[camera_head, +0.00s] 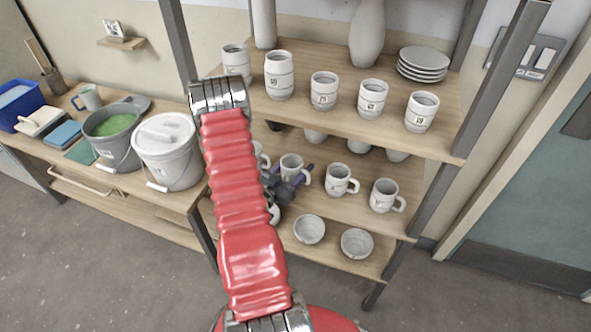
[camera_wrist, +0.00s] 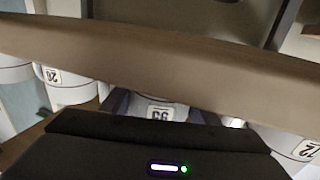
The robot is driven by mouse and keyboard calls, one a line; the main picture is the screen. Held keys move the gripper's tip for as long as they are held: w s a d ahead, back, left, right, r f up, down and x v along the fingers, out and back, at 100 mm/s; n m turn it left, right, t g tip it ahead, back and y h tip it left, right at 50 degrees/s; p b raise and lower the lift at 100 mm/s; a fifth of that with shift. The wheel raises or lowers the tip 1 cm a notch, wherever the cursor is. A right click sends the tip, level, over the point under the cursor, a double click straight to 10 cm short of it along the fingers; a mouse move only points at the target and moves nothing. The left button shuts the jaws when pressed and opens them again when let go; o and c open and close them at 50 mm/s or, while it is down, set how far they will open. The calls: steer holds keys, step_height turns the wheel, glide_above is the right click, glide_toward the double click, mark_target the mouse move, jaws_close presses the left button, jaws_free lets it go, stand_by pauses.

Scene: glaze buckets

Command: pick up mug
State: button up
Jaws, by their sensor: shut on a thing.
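A white mug with a handle (camera_head: 291,162) is on the middle shelf (camera_head: 330,206), partly hidden by my gripper. My gripper (camera_head: 287,174) has dark purple fingers, one on each side of this mug, and is shut on it. In the wrist view the mug (camera_wrist: 155,110) shows its number label between the purple fingers, with its upper part hidden by a brown board edge. I cannot tell whether its base touches the shelf.
Other white mugs (camera_head: 341,180) (camera_head: 385,195) stand close on the right. The upper shelf (camera_head: 447,147), with numbered cups and stacked plates (camera_head: 423,62), overhangs. Bowls (camera_head: 309,229) sit lower. Buckets (camera_head: 166,150) stand on the left bench; a metal post (camera_head: 408,225) bounds the right.

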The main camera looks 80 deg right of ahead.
steer(key=shift+r, duration=0.2)
step_height(320, 180, up, 10)
steer(key=shift+f, duration=0.15)
stand_by(0.4)
stand_by(0.5)
